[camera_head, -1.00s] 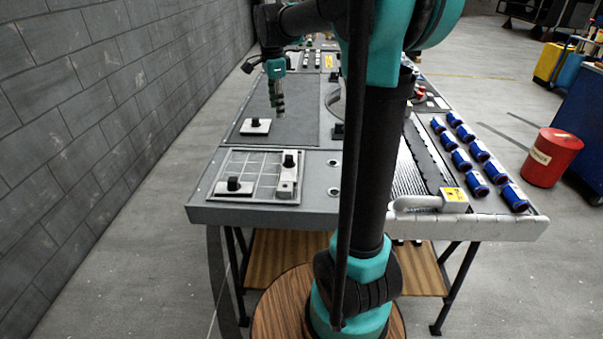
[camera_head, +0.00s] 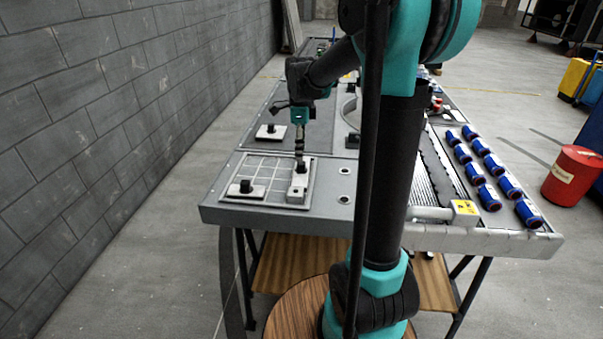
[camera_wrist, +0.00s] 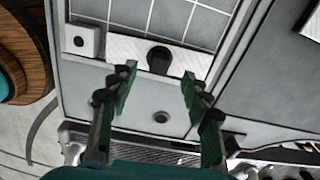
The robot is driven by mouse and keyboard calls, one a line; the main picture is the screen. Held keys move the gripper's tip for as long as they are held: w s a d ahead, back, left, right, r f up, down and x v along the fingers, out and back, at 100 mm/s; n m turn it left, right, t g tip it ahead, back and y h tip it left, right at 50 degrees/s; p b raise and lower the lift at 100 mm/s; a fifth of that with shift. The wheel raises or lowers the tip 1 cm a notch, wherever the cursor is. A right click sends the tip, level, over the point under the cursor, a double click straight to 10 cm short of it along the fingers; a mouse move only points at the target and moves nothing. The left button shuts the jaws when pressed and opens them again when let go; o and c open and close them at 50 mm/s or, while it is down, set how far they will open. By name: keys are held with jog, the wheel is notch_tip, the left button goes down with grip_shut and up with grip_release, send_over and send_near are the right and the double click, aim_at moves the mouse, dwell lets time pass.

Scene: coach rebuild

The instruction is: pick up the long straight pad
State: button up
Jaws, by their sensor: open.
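The long straight pad (camera_head: 297,193) is a pale strip with a black knob, lying along the right side of the gridded tray (camera_head: 222,199) at the table's near left. In the wrist view the pad (camera_wrist: 125,48) runs across the upper middle, its black knob (camera_wrist: 159,60) near the centre. My gripper (camera_head: 299,156) points down at the knob in the head view. In the wrist view my gripper (camera_wrist: 158,72) is open and empty, its fingers spread to the left and right of the knob. I cannot tell whether they touch it.
A small square pad with a black knob (camera_head: 246,189) sits in the tray's near left corner. Another knobbed plate (camera_head: 270,132) lies on the dark panel behind. A red bin (camera_head: 572,176) stands on the floor at right.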

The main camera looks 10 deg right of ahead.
aim_at(301, 163)
jog(key=shift+d+f, duration=0.15)
jog(key=shift+f, duration=2.85)
grip_shut()
